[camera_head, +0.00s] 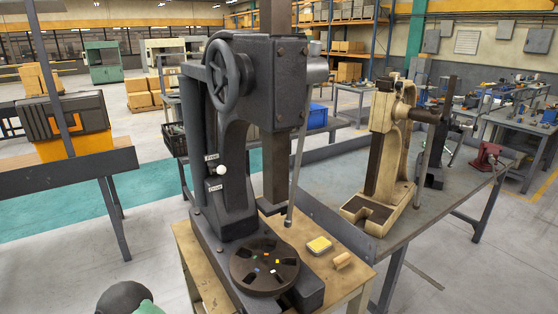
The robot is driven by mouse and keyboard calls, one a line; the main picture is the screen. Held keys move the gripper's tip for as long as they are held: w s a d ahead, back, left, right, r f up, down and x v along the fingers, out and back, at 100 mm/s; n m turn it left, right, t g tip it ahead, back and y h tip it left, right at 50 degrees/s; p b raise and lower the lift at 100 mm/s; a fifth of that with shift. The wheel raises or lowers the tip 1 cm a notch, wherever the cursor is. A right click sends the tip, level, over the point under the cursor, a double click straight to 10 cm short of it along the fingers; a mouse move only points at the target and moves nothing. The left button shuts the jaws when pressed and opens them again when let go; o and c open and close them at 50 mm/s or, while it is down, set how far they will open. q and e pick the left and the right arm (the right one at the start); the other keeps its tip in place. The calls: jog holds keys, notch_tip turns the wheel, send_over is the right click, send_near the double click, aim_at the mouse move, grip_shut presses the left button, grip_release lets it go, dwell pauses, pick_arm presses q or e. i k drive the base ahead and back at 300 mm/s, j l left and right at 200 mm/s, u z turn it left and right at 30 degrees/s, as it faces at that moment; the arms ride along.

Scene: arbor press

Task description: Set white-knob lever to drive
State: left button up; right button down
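The white-knob lever (221,171) is on the front of the dark grey arbor press (232,182), left of the ram. Its white knob sits between two small labels, the upper one reading "Free" (211,157) and the lower one seeming to read "Drive" (215,188). The knob looks a little closer to the upper label. Nothing touches it.
The press stands on a wooden-topped table (347,279) with a round slotted plate (243,272), a yellow-topped pad (319,245) and a small wooden piece (343,261). A long press handle (300,150) hangs right of the ram. A beige press (391,150) stands behind, at right.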

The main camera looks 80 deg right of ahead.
aim_at(221, 169)
jog(key=i+z, duration=0.2)
jog(key=z, duration=0.2)
jog(key=i+z, duration=0.2)
jog(key=z, duration=0.2)
jog(key=i+j+z, duration=0.15)
jog(key=z, duration=0.25)
jog(key=i+j+z, duration=0.2)
jog(key=z, duration=0.25)
jog(key=i+j+z, duration=0.15)
jog(key=z, duration=0.25)
